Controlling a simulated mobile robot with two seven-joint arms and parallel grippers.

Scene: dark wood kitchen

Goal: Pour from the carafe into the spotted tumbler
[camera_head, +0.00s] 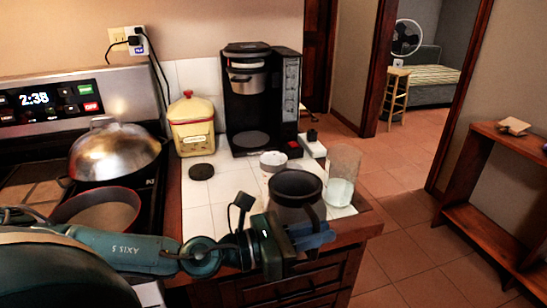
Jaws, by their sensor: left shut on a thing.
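The carafe (295,187), dark glass with a black rim and handle, is at the front right of the tiled counter. My left gripper (312,238) is shut on its handle at the near side. The carafe looks upright; I cannot tell whether its base touches the counter. A tall clear tumbler (342,170) stands upright just right of the carafe, with a paler lower part; its spots are too small to make out. The gripper and handle hide the carafe's lower front. My right gripper is not in view.
A white cup (272,158) stands behind the carafe. A black coffee maker (262,100) and a yellow canister (192,125) stand at the back. A stove with a domed steel lid (115,150) and a pan (97,210) is left. The counter's right edge lies close beyond the tumbler.

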